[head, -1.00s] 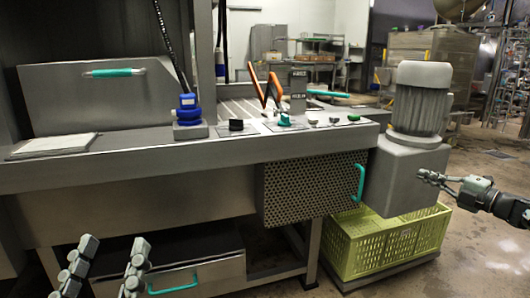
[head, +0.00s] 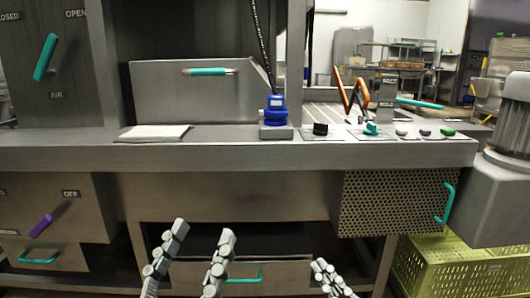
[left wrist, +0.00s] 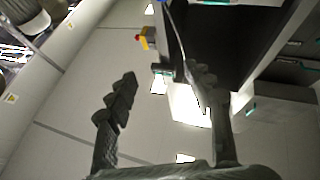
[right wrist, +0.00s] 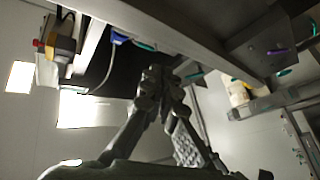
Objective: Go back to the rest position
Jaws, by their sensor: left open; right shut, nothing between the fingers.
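My left gripper (head: 204,231) is at the bottom of the head view, in front of the lower drawer, with its two fingers spread and nothing between them. The left wrist view also shows its fingers apart (left wrist: 163,82). My right gripper (head: 322,264) shows at the bottom edge, right of the left one, and is partly cut off. In the right wrist view its fingertips meet (right wrist: 155,76) with nothing held. Both grippers look clear of the machine.
The machine's worktop (head: 230,154) runs across the view, with a blue device (head: 275,112) and knobs on it. Below are a perforated box (head: 390,203) and a drawer with a teal handle (head: 243,276). A yellow-green crate (head: 440,268) stands at lower right, under a grey motor housing (head: 490,205).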

